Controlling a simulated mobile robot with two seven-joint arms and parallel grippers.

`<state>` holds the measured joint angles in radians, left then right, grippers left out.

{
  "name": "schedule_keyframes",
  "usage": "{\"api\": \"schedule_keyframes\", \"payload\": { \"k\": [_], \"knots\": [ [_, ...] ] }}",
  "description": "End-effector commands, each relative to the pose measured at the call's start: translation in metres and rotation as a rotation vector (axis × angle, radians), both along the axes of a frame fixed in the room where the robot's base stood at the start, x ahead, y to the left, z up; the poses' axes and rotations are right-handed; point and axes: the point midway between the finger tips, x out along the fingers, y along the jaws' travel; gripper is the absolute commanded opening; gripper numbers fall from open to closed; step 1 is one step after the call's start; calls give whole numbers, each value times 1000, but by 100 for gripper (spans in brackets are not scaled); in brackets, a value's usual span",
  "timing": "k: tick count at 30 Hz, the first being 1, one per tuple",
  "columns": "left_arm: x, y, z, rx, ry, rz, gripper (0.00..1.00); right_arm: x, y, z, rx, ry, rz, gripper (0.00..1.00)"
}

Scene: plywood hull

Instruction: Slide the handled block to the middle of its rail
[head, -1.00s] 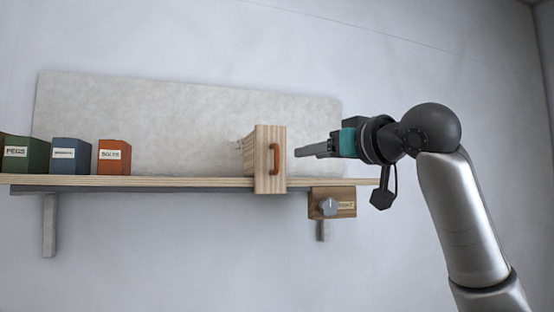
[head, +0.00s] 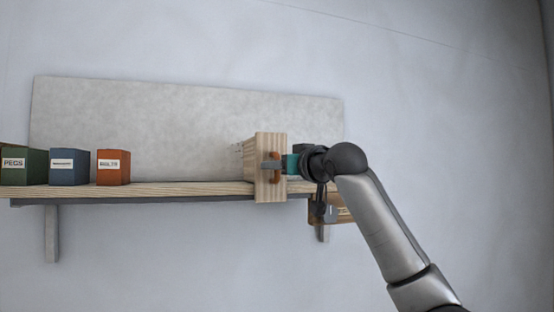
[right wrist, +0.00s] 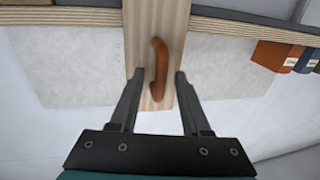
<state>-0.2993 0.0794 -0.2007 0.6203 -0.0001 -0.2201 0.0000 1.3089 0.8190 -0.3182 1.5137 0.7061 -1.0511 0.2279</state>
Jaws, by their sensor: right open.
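The handled block (head: 266,144) is a pale wooden upright on the shelf rail (head: 190,189), right of the shelf's middle. It carries an orange-brown handle (head: 276,178) on its front. My right gripper (head: 268,166) is at the handle in the head view, coming from the right. In the right wrist view the two fingers (right wrist: 153,90) are apart, one on each side of the handle (right wrist: 158,68), with gaps showing. The block (right wrist: 150,25) stands behind the handle there. The gripper is open and holds nothing. My left gripper is not in view.
Green (head: 22,167), blue (head: 70,167) and orange (head: 113,168) labelled boxes stand at the left on the shelf. The shelf between the orange box and the block is clear. A wooden box with a knob (head: 330,212), partly hidden by my arm, hangs below right.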

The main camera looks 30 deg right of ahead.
Motion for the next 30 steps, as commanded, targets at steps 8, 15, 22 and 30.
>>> {"api": "schedule_keyframes", "payload": {
  "k": [8, 15, 22, 30],
  "knots": [
    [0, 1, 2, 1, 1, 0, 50, 6, 0, 0, -2, 0, 0, 47],
    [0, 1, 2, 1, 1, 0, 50, 6, 0, 0, -1, 0, 0, 34],
    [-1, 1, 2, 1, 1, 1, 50, 5, 0, 0, -1, 0, 0, 8],
    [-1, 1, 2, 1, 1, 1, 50, 5, 0, 0, -1, 0, -1, 0]
  ]
}}
